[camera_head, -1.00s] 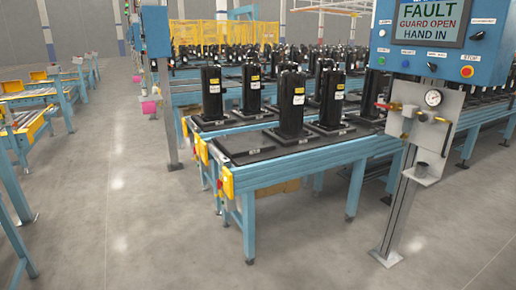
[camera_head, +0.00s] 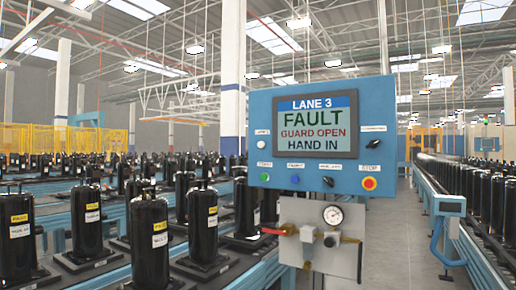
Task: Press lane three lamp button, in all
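The blue lane 3 control panel (camera_head: 258,110) stands upright right of centre. Its screen (camera_head: 315,124) reads "LANE 3", "FAULT", "GUARD OPEN", "HAND IN". A white button (camera_head: 262,143) sits left of the screen under a small label, too small to read surely. The lower row has a green button (camera_head: 264,177), a blue button (camera_head: 295,179), a black knob (camera_head: 328,181) and a red button on yellow (camera_head: 369,183). A dark control (camera_head: 366,143) is right of the screen. Which one is the lamp button I cannot tell surely. Neither gripper is in view.
Below the panel, a metal plate (camera_head: 298,215) carries a pressure gauge (camera_head: 333,215) and a red-handled valve (camera_head: 283,230). Black compressors (camera_head: 149,240) stand on conveyors to the left. Another conveyor line (camera_head: 455,200) runs along the right. Grey floor (camera_head: 405,240) shows between.

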